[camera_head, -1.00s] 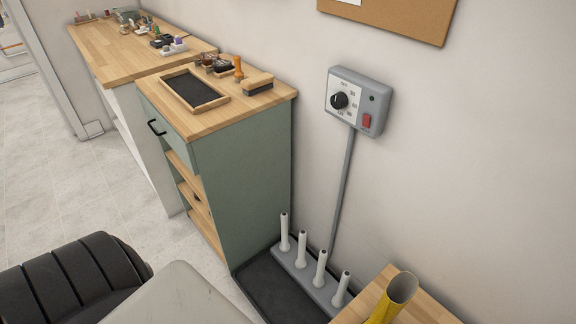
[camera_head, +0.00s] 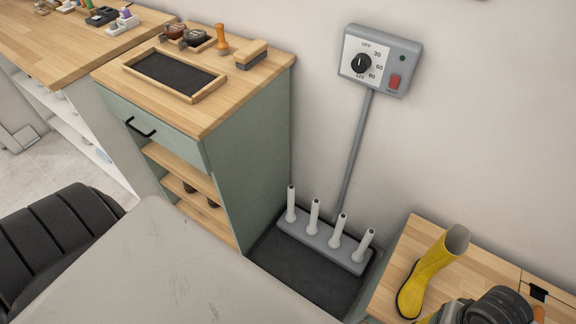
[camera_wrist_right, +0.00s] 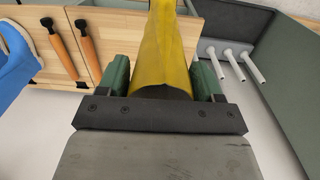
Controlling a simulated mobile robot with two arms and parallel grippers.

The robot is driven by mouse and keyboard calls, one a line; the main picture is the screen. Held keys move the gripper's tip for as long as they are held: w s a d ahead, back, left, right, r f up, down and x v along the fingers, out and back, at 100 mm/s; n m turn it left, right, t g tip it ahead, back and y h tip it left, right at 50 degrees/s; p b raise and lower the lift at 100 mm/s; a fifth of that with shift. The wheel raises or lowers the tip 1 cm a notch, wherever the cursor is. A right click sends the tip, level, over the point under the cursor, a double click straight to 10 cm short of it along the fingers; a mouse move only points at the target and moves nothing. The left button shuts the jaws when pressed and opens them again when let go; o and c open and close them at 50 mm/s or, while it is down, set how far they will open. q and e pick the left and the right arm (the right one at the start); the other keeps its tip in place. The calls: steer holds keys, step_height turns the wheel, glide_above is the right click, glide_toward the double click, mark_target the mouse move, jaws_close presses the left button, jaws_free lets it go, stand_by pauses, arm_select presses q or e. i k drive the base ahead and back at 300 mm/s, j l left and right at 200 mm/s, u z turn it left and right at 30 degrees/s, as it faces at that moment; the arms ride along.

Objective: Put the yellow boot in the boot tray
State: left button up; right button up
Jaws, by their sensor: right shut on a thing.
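The yellow boot (camera_head: 428,275) is tilted, its open top up and to the right, over the wooden bench top at the lower right of the head view. I cannot tell whether its sole touches the wood. My right gripper's green fingers (camera_wrist_right: 164,80) are shut on the boot (camera_wrist_right: 166,45) in the wrist view. In the head view my dark right wrist is beside the boot and the fingers are hidden. The black boot tray (camera_head: 300,268) lies low between the green cabinet and the bench, with nothing visible on its flat part. My left gripper is not in view.
A grey bar with several white upright pegs (camera_head: 338,232) stands along the tray's wall side. The green cabinet (camera_head: 245,165) borders the tray on the left, the wooden bench (camera_head: 405,245) on the right. A control box (camera_head: 378,62) hangs on the wall above.

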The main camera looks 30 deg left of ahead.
mark_target(318, 287)
steer(key=k+j+z, duration=0.1)
steer(key=j, duration=0.3)
steer(key=k+j+z, duration=0.1)
steer(key=j, duration=0.3)
steer(key=k+j+z, duration=0.15)
steer(key=j, duration=0.2)
steer(key=k+j+z, duration=0.1)
steer(key=j, duration=0.3)
steer(key=k+j+z, duration=0.1)
steer(key=j, duration=0.25)
steer(key=k+j+z, duration=0.1)
steer(key=k+j, duration=0.15)
